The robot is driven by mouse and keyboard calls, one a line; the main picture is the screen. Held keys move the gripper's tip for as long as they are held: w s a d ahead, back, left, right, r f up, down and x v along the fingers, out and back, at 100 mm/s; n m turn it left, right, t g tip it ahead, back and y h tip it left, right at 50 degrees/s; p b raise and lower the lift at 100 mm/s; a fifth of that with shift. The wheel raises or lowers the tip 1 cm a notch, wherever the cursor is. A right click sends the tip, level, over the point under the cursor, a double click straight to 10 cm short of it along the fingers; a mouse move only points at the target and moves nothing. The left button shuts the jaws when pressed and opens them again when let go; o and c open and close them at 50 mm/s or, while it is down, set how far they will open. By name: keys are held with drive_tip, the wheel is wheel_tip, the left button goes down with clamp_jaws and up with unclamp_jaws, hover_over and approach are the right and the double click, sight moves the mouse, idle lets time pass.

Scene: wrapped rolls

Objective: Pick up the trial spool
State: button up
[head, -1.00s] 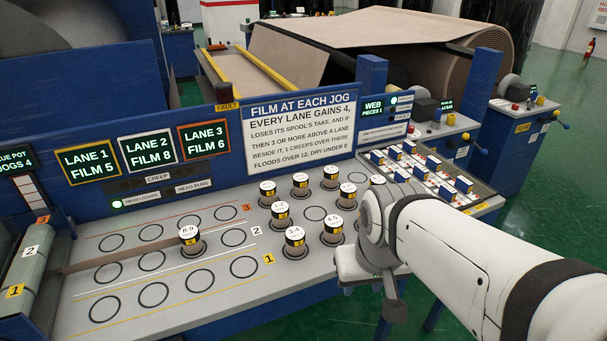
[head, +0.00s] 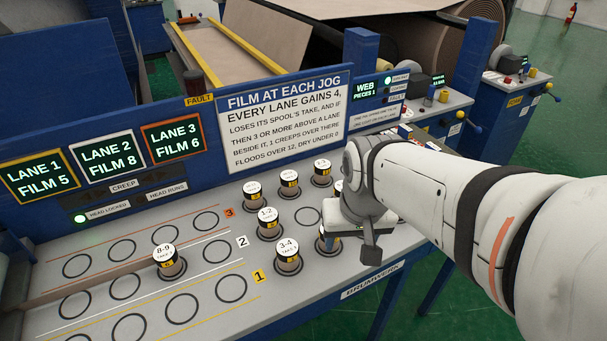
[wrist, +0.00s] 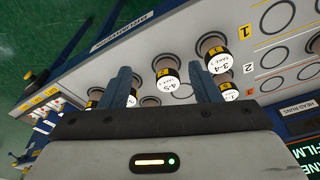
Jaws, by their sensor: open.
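Several white-capped spools stand upright on the grey bench; none is visibly labelled "trial". Spool 8-9 (head: 169,262) stands alone among the lane rings at left. Spool 3-4 (head: 288,257) and spool 1-2 (head: 268,224) stand in the group at right. Spool 4-5 (wrist: 168,84) is mostly hidden by my gripper in the head view. My gripper (wrist: 160,70) is open and empty. In the wrist view spool 4-5 shows between its fingers, and spool 3-4 (wrist: 217,62) beside the right finger. I cannot tell the height gap. The fingers are hidden in the head view.
Back-row spools (head: 289,187) stand close behind. The blue panel with lane screens (head: 108,158) and the rule sign (head: 285,118) rises behind the bench. Empty rings (head: 182,308) leave free room at left. The bench's front edge (head: 375,280) lies below my arm.

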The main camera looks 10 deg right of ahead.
drive_tip(key=o, duration=0.3)
drive_tip(key=w+f+m, duration=0.1)
drive_tip(key=w+m, duration=0.1)
drive_tip(key=w, duration=0.1)
drive_tip(key=w+f+m+g+p, duration=0.1)
drive_tip(key=w+m, duration=0.1)
drive_tip(key=w, duration=0.2)
drive_tip(key=w+f+m+g+p, duration=0.1)
drive_tip(key=w+f+m, duration=0.1)
drive_tip(key=w, duration=0.1)
drive_tip(key=shift+w, duration=0.3)
drive_tip(key=shift+w+f+m, duration=0.25)
drive_tip(key=shift+f+m, duration=0.15)
drive_tip(key=shift+f, duration=0.3)
drive_tip(key=shift+f+p, duration=0.3)
drive_tip(key=shift+f, duration=0.65)
drive_tip(key=shift+w+f+p, duration=0.2)
drive_tip(key=shift+f, duration=1.1)
drive_tip(key=shift+w+f+p, duration=0.15)
drive_tip(key=shift+w+f, duration=0.05)
drive_tip(key=shift+f, duration=1.05)
drive_tip(key=shift+c, duration=0.4)
drive_tip(key=c, duration=1)
